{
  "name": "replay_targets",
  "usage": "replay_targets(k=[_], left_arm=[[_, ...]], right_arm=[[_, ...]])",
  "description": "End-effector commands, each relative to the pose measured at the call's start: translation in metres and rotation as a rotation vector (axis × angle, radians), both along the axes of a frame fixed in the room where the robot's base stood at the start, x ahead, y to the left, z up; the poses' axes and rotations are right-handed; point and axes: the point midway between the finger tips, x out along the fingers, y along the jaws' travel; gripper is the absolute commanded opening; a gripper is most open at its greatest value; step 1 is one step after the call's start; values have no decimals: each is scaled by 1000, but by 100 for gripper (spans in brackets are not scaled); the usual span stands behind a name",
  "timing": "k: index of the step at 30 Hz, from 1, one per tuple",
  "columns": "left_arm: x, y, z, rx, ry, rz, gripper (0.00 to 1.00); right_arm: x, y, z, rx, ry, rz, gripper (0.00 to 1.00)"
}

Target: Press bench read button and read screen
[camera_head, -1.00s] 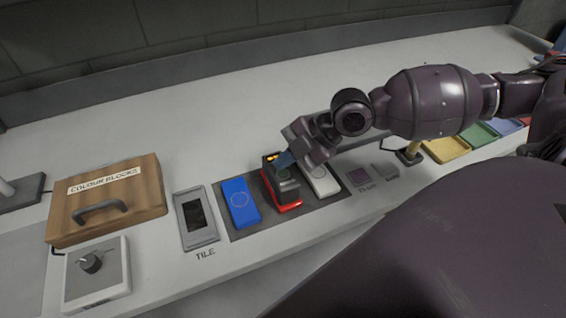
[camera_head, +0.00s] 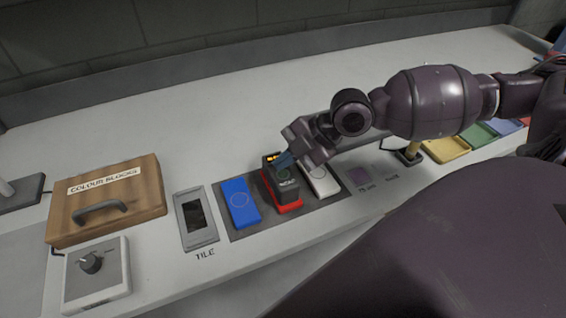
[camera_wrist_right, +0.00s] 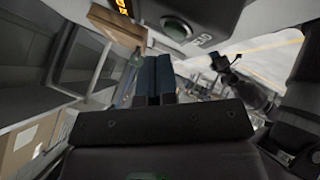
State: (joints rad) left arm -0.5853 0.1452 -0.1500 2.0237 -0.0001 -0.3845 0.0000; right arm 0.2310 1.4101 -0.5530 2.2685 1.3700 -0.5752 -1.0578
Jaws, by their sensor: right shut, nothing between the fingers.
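A dark bench reader (camera_head: 284,191) with a red base stands on a dark mat between a blue tile and a white tile. Its small screen (camera_head: 272,157) is lit with orange marks, too small to read. My right gripper (camera_head: 284,160) is shut and empty, its fingertips close to the reader's top beside the screen. In the right wrist view its fingers (camera_wrist_right: 155,76) are together, and the reader's round greenish button (camera_wrist_right: 176,28) shows beyond their tips, apparently clear of them. The orange screen (camera_wrist_right: 124,6) is cut off there. My left gripper is not in view.
A blue tile (camera_head: 241,203) and a white tile (camera_head: 320,179) flank the reader on the mat (camera_head: 243,232). A grey TILE tray (camera_head: 196,218), a wooden colour-blocks box (camera_head: 125,195) and a knob box (camera_head: 97,280) are at left. Coloured trays (camera_head: 445,150) are at right. The bench behind is clear.

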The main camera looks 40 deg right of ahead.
Motion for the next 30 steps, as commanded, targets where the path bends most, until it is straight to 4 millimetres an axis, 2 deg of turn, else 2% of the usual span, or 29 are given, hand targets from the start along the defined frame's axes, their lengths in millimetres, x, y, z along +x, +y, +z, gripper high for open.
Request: replay_targets(k=[16,30], left_arm=[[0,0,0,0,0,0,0],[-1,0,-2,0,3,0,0]], right_arm=[[0,0,0,0,0,0,0],[0,0,-9,0,0,0,0]])
